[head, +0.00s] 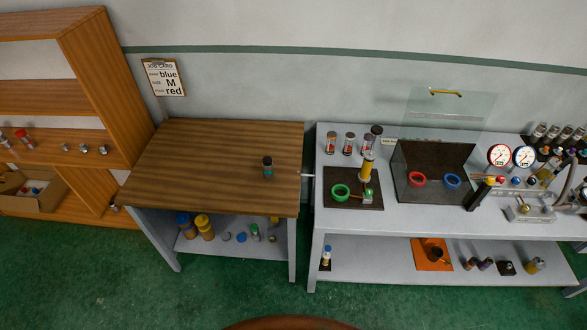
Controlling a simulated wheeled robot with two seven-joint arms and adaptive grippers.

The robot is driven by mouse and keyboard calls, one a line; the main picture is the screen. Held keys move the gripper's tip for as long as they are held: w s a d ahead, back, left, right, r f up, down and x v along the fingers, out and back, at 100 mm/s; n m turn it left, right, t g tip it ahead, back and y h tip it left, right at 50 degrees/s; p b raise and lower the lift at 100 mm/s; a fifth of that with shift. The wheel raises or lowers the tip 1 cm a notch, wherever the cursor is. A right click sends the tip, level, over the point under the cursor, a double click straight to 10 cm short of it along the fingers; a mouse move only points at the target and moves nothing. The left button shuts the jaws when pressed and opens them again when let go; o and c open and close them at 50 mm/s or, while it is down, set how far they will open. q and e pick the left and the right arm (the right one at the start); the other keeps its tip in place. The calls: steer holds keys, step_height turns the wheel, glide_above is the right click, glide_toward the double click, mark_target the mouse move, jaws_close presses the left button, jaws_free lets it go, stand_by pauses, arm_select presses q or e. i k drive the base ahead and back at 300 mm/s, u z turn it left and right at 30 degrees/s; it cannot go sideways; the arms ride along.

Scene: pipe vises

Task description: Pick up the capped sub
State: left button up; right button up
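No part is marked as the capped sub, and several small cylinders could be it. A small dark cylinder with a teal lower part (267,167) stands upright on the wooden bench top (200,150). A white cylinder with a blue top (326,256) stands on the lower shelf of the grey bench. A green-topped cylinder (255,232) stands on the shelf under the wooden bench. Neither of my grippers is in view.
A job card (164,77) on the wall reads blue, M, red. The grey bench (330,226) holds a vise with a green ring (340,191), a dark enclosure with red (417,179) and blue (452,181) rings, and gauges (499,155).

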mark_target(268, 171)
steer(key=z, duration=0.9)
steer(key=i, duration=1.3)
steer(key=u, duration=2.15)
